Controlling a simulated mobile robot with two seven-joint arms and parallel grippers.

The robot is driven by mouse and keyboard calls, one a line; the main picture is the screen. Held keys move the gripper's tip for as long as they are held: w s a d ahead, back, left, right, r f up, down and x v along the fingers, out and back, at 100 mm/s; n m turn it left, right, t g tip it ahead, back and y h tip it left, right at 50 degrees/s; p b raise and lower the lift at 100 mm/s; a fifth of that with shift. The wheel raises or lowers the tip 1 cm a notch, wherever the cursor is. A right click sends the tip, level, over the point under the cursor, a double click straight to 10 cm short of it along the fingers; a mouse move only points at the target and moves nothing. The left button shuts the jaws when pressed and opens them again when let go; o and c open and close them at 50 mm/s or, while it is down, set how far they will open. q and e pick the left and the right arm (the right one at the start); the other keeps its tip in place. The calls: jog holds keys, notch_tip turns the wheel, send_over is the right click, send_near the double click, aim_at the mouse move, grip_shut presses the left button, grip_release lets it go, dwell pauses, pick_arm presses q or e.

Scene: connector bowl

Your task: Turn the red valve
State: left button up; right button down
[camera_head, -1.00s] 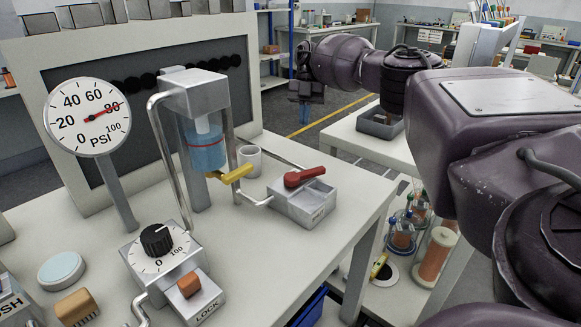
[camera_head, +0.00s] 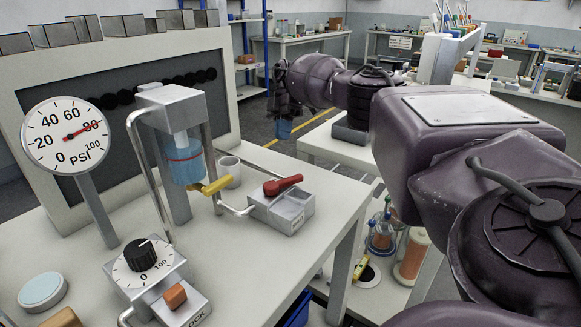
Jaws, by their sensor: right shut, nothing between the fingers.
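The red valve (camera_head: 283,185) is a red lever handle on top of a small grey metal box (camera_head: 290,207) near the right edge of the white workbench. My purple right arm comes in from the right. Its right gripper (camera_head: 284,112) is shut and empty, pointing down beyond the bench's right edge, well behind and above the valve and apart from it. My left gripper is not in view.
A PSI gauge (camera_head: 68,136) reads near 80. A metal stand holds a blue liquid cylinder (camera_head: 185,162) with a yellow lever (camera_head: 214,186). A white cup (camera_head: 229,170), black dial (camera_head: 140,254) and orange button (camera_head: 174,296) are on the bench.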

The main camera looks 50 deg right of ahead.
aim_at(284, 184)
jog(key=p+x, duration=0.2)
jog(key=x, duration=0.6)
jog(key=shift+s+a, duration=0.1)
jog(key=shift+s, duration=0.1)
jog(key=shift+s+a+r+p, duration=0.15)
jog(key=shift+s+p, duration=0.25)
jog(key=shift+s, duration=0.2)
jog(key=shift+s+a+p, duration=0.15)
jog(key=shift+s+p, duration=0.2)
jog(key=shift+s, duration=0.3)
jog(key=shift+s+a+f, duration=0.2)
jog(key=shift+s, duration=0.3)
